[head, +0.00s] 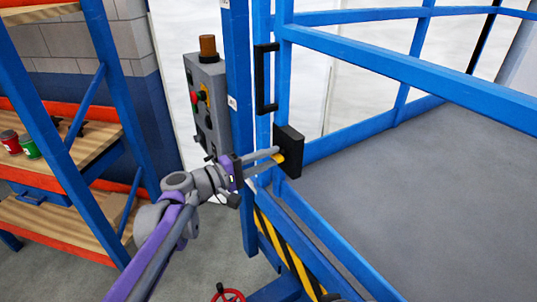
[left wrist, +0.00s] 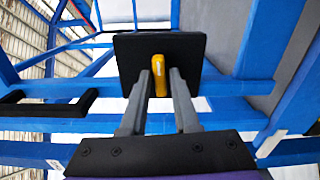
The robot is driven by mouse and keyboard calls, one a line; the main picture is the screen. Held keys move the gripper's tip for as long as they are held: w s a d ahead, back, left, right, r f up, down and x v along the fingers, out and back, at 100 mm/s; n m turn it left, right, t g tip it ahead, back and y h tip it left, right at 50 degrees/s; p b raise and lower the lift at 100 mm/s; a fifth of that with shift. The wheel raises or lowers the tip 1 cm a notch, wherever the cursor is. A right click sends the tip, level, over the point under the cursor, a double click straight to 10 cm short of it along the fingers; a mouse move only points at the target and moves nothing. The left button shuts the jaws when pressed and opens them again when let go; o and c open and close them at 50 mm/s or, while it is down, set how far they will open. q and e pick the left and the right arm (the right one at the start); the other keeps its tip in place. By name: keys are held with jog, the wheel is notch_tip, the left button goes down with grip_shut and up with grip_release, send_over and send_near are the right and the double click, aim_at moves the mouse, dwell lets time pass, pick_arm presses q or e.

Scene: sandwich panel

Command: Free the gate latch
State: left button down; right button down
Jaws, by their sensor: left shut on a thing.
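The gate latch is a black box (head: 291,150) on the blue gate post, with a small yellow lever (head: 280,158) on its face. In the left wrist view the black box (left wrist: 187,50) fills the upper middle, and the yellow lever (left wrist: 160,70) stands upright on it. My left gripper (head: 277,155) reaches the latch from the left. In the left wrist view its two grey fingers (left wrist: 160,88) are on either side of the yellow lever's lower end, shut on it. My right gripper is in neither view.
A black vertical handle (head: 266,78) is on the gate above the latch. A grey control box (head: 207,105) with buttons hangs left of the blue post (head: 238,60). A blue shelf rack with wooden boards (head: 75,215) stands at the left. A grey platform floor (head: 420,190) lies behind the blue rails.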

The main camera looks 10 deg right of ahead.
pick_arm(q)
jog(key=shift+m, duration=0.5)
jog(key=c, duration=0.8)
grip_release()
jog(key=shift+c, duration=0.2)
jog(key=v, duration=1.1)
jog(key=shift+b, duration=0.4)
jog(key=shift+d, duration=0.1)
